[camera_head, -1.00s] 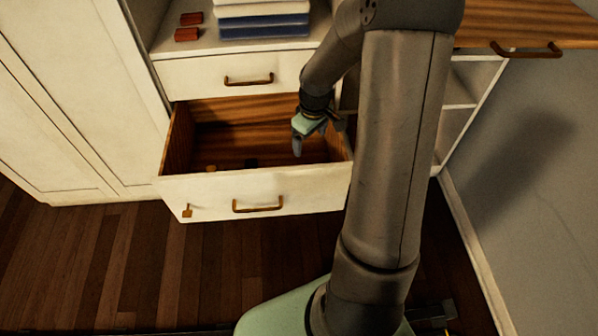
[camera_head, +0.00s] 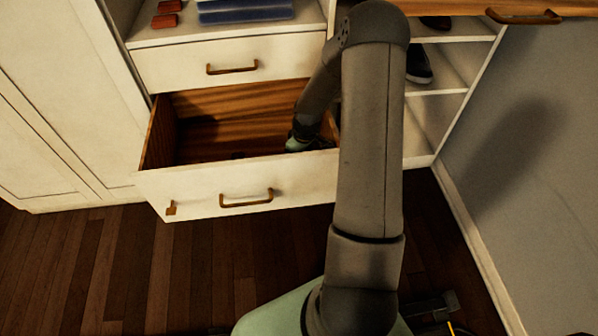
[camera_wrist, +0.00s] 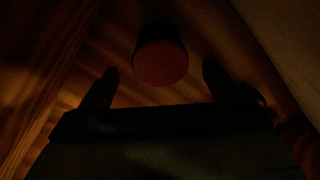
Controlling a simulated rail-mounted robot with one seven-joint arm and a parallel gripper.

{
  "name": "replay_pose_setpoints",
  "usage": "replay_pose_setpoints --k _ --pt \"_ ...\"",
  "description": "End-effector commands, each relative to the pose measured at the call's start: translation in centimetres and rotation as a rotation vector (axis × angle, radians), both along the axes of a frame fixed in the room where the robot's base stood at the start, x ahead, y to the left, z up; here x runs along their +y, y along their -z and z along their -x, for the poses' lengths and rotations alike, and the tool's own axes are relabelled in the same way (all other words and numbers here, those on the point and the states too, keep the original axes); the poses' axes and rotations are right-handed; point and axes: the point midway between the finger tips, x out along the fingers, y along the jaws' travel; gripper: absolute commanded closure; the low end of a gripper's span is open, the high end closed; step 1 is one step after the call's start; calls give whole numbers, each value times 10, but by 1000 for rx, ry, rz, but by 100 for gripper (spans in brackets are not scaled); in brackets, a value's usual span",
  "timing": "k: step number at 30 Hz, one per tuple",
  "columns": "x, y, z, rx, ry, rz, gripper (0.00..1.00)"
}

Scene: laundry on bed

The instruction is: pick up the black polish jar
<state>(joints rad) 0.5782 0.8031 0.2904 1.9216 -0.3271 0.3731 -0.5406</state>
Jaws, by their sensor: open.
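A short dark round jar (camera_wrist: 161,62) with a dull reddish end face lies on the wooden drawer floor in the wrist view. It looks like the black polish jar, but the light is too dim to be sure of its colour. My gripper (camera_wrist: 160,76) is open, with one finger to either side of the jar's near end, and no contact is visible. In the head view my gripper (camera_head: 305,145) is down inside the open drawer (camera_head: 205,192), at its right side. Its fingertips are hidden there by the drawer front.
Drawer walls rise close on both sides in the wrist view. Above are a shut drawer (camera_head: 230,64) and a shelf with folded blue cloth (camera_head: 245,10) and red blocks (camera_head: 166,14). Shelves with dark shoes (camera_head: 418,66) stand at the right.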

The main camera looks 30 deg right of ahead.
Motion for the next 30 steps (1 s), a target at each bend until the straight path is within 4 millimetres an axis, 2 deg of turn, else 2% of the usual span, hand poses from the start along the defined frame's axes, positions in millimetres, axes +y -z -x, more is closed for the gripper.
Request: replay_pose_setpoints --k 12,19,20,25,26,30 --pt "3 55 -5 3 -1 -1 15" --pt "3 56 -6 1 0 0 15" --pt "3 56 -6 1 0 0 18" --pt "3 56 -6 1 0 0 65" --pt "3 56 -6 1 0 0 68" --pt "3 56 -6 1 0 0 68"
